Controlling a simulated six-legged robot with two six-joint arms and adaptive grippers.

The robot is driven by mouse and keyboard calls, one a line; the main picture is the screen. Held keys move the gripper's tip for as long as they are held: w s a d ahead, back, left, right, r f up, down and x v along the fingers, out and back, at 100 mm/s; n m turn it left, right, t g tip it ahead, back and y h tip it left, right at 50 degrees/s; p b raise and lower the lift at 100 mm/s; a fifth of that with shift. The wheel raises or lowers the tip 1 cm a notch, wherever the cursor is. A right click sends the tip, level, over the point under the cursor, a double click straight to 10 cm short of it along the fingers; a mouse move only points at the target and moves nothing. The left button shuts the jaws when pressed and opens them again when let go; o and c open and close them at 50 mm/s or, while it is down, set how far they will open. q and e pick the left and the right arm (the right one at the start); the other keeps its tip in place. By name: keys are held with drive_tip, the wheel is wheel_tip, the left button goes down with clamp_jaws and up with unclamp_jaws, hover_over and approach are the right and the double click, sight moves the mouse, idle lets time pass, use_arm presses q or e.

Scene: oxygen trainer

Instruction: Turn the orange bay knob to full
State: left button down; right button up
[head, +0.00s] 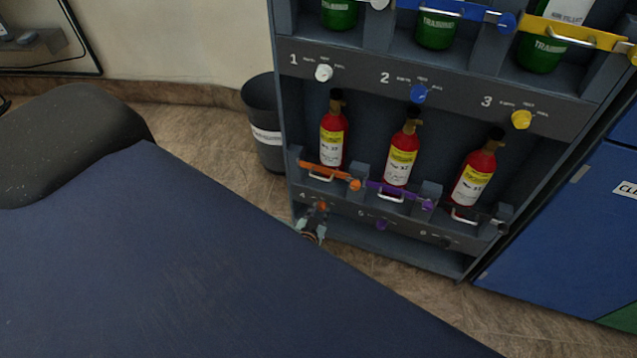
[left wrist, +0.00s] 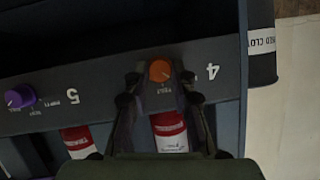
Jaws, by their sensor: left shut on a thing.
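The orange bay knob (head: 322,206) is at bay 4, low on the left of the grey rack. In the left wrist view the orange knob (left wrist: 160,71) shows beside the number 4, with the picture upside down. My left gripper (head: 312,226) is at this knob, seen past the bench edge, and its fingers (left wrist: 160,84) are shut on it from both sides. The knob's exact pointer angle is too small to read. A red bottle (head: 333,140) with a yellow label stands behind an orange strap (head: 328,174) above the knob. My right gripper is not in view.
A purple knob (head: 381,225) sits to the right at bay 5. White (head: 323,72), blue (head: 418,94) and yellow knobs (head: 521,119) are on the upper row. A dark bin (head: 262,120) stands left of the rack. A blue padded bench (head: 190,260) fills the foreground.

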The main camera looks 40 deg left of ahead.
use_arm(q)
drive_tip(key=shift+m+y, duration=0.4)
drive_tip(key=shift+m, duration=0.1)
drive_tip(key=c, duration=1.1)
unclamp_jaws()
drive_tip(key=shift+w, duration=0.1)
